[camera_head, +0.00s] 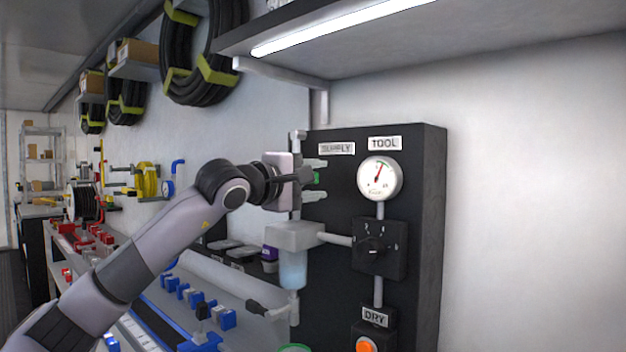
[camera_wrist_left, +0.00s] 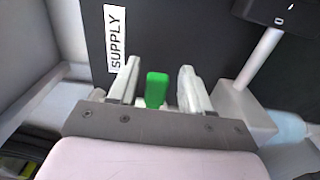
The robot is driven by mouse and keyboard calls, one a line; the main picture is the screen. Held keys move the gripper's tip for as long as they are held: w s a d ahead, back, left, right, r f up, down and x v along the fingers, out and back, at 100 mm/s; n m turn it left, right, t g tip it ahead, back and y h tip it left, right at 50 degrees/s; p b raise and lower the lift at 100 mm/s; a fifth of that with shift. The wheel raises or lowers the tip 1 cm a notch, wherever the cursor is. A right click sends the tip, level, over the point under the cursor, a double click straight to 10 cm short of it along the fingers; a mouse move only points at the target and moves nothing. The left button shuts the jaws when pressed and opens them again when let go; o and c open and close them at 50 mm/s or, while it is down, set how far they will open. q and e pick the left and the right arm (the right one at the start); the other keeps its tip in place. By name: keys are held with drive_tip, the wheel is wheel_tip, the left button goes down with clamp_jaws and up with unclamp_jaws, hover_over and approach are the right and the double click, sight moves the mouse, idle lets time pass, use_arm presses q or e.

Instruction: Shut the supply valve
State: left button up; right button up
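The supply valve shows as a green handle (camera_head: 317,178) beneath the SUPPLY label (camera_head: 336,148) at the left edge of the black panel. In the left wrist view the green handle (camera_wrist_left: 156,89) stands between the two pale fingers of my left gripper (camera_wrist_left: 160,78), with a small gap on each side. In the head view my left gripper (camera_head: 316,180) reaches in from the left, one finger above the handle and one below. It is open. The valve body and pipe are mostly hidden behind the gripper. My right gripper is not in view.
The panel (camera_head: 428,200) also carries a TOOL gauge (camera_head: 379,179), a black knob box (camera_head: 379,248) and an orange button (camera_head: 366,345). A filter unit with a clear bowl (camera_head: 292,268) sits just below my left gripper. A lit shelf (camera_head: 330,38) overhangs above.

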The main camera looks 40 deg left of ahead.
use_arm(q)
drive_tip(key=shift+s, duration=0.1)
drive_tip(key=s+b, duration=0.2)
drive_tip(key=s, duration=0.5)
drive_tip(key=shift+a, duration=0.25)
idle(0.4)
